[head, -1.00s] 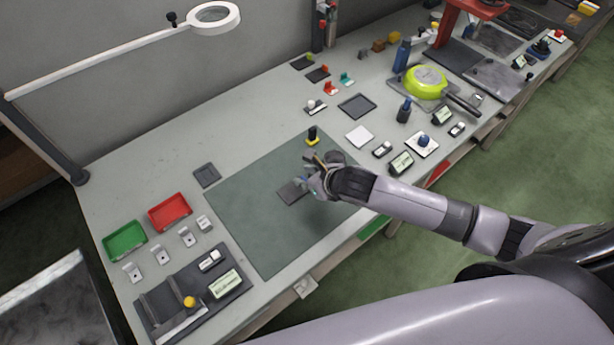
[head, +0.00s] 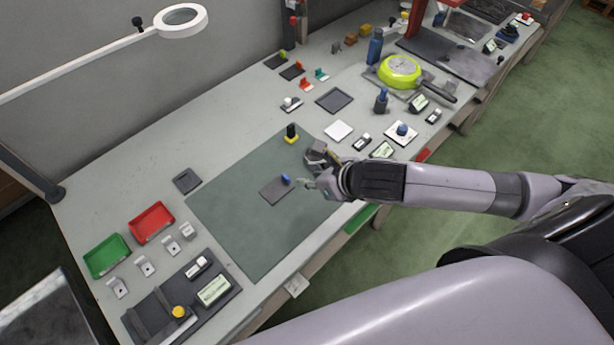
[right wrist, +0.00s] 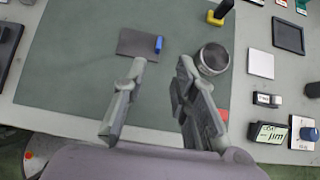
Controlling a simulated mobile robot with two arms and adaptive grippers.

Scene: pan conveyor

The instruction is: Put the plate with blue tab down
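The plate with the blue tab (head: 271,192) lies flat on the green mat (head: 232,235) in the head view. Its blue tab (head: 286,180) stands at its right end. The plate also shows in the right wrist view (right wrist: 134,43), ahead of the fingers, with the tab (right wrist: 159,44) on its right edge. My right gripper (head: 308,171) is open and empty, just right of the plate and apart from it. In the right wrist view its two fingers (right wrist: 158,73) are spread, with only mat between them. My left gripper is not in view.
A round metal cylinder (right wrist: 213,58) stands close to my right finger. A yellow-based black knob (head: 291,134) is at the mat's far edge. Red (head: 151,222) and green (head: 106,256) trays lie left. The mat's left part is clear.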

